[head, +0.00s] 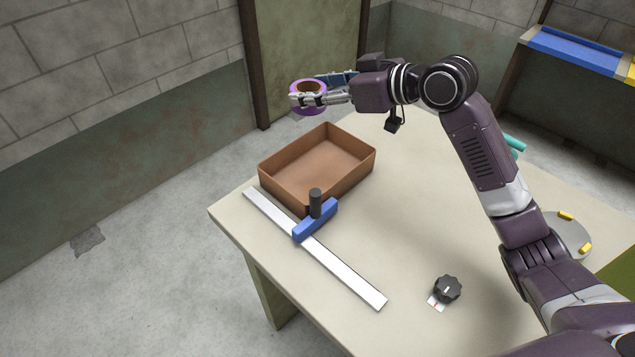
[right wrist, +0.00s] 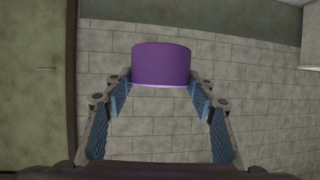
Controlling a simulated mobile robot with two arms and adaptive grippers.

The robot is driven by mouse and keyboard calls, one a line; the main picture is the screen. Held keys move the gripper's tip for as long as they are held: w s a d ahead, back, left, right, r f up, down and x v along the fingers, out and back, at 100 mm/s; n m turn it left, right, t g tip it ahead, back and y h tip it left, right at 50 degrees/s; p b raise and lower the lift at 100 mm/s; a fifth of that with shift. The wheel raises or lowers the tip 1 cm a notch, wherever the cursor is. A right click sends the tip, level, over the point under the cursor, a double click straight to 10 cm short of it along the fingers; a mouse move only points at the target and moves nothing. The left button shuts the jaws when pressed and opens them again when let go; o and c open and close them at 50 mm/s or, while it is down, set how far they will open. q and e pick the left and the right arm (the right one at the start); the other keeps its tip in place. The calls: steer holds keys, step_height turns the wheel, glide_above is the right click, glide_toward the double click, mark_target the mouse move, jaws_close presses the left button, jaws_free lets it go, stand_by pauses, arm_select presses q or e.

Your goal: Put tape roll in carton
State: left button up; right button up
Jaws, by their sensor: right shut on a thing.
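A purple tape roll (head: 319,88) with a brown inner core is held by my right gripper (head: 315,98), which is shut on it. In the right wrist view the roll (right wrist: 161,64) sits between the two fingertips (right wrist: 162,84). The roll is up in the air, above and beyond the far side of the carton in the head view. The carton (head: 285,187) is a brown open-topped box on the table, and it looks empty inside. My left gripper is not in view.
On the pale table (head: 400,230), a metal ruler (head: 340,272) with a blue slider (head: 318,222) and dark knob lies in front of the carton. A black knob (head: 447,288) stands nearer the front. A grey disc with yellow blocks (head: 567,235) is at the right.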

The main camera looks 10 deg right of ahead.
steer(key=shift+w+r, duration=0.1)
steer(key=shift+w, duration=0.3)
steer(key=shift+w+f, duration=0.1)
steer(key=shift+f, duration=0.2)
step_height(320, 180, down, 14)
steer(key=shift+r+p, duration=0.15)
steer(key=shift+p, duration=0.15)
steer(key=shift+f, duration=2.7)
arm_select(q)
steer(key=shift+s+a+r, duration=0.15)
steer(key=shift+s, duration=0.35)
arm_select(e)
steer(key=shift+f, duration=0.1)
steer(key=o, duration=1.2)
